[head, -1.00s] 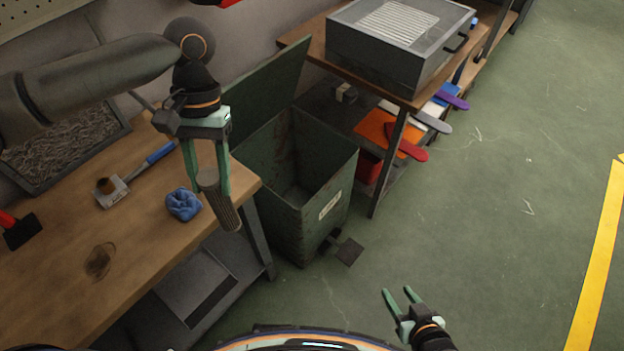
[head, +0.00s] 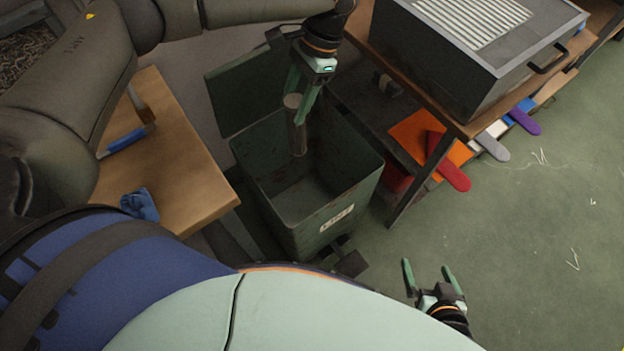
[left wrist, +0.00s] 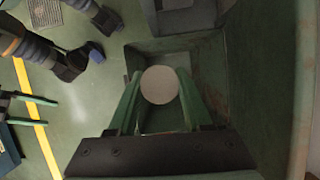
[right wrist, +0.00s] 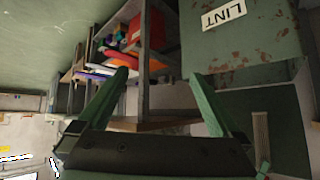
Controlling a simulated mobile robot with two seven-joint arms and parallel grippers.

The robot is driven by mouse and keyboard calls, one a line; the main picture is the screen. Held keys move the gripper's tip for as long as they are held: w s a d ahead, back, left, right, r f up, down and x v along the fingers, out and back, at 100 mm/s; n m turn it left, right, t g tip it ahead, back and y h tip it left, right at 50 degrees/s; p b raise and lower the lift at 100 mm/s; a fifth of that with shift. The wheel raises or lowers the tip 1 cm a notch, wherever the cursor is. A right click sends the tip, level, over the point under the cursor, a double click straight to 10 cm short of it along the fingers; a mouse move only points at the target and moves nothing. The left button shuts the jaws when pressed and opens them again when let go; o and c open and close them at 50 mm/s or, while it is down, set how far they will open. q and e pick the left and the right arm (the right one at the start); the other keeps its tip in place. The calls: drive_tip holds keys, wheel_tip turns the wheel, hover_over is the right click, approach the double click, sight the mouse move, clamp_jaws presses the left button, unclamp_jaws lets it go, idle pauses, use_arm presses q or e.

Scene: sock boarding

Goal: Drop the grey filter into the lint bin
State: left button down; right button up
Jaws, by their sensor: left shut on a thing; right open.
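The grey filter (head: 297,130) is a cylinder held upright in my left gripper (head: 304,100). My left gripper is shut on its upper part. In the head view the filter hangs over the open mouth of the green lint bin (head: 345,195). In the left wrist view the filter's round end (left wrist: 159,85) sits between the fingers, with the bin's walls around and below it. The bin's lid (head: 245,88) stands open at the back. My right gripper (head: 428,268) is open and empty, low in front of the bin, whose LINT label (right wrist: 224,14) shows in the right wrist view.
A wooden bench (head: 170,165) with a blue cloth (head: 139,204) and blue-handled brush (head: 125,140) is on the left. A shelf with a grey box (head: 470,75) stands right of the bin, with coloured boards (head: 450,170) sticking out. The floor at right is open.

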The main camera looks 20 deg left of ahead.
wheel_tip(320, 180, down, 8)
drive_tip(key=w+a+b, duration=0.1)
drive_tip(key=a+b, duration=0.1)
drive_tip(key=b, duration=0.8)
use_arm(q)
drive_tip(key=w+a+f+m+t+y+b, duration=0.1)
drive_tip(key=w+f+m+b, duration=0.1)
drive_tip(key=f, duration=0.7)
drive_tip(key=w+a+f+m+t+y+b, duration=0.1)
drive_tip(key=w+a+f+m+t+b, duration=0.1)
drive_tip(key=f+m, duration=0.5)
drive_tip(key=shift+w+f+m+b, duration=0.3)
drive_tip(key=shift+w+f+b, duration=0.3)
drive_tip(key=shift+w+f, duration=0.85)
use_arm(e)
drive_tip(key=w+r+n+t+y, duration=0.1)
drive_tip(key=w+r+t, duration=0.2)
drive_tip(key=r, duration=0.5)
drive_tip(key=w+r+n+t+y, duration=0.1)
drive_tip(key=w+r+t, duration=0.3)
drive_tip(key=r, duration=0.5)
drive_tip(key=shift+w+d+n+t+y, duration=0.3)
drive_tip(key=shift+d+n+t, duration=0.2)
drive_tip(key=shift+t, duration=0.4)
use_arm(q)
drive_tip(key=shift+s+f, duration=0.25)
drive_tip(key=shift+s, duration=0.05)
use_arm(e)
drive_tip(key=shift+r, duration=0.1)
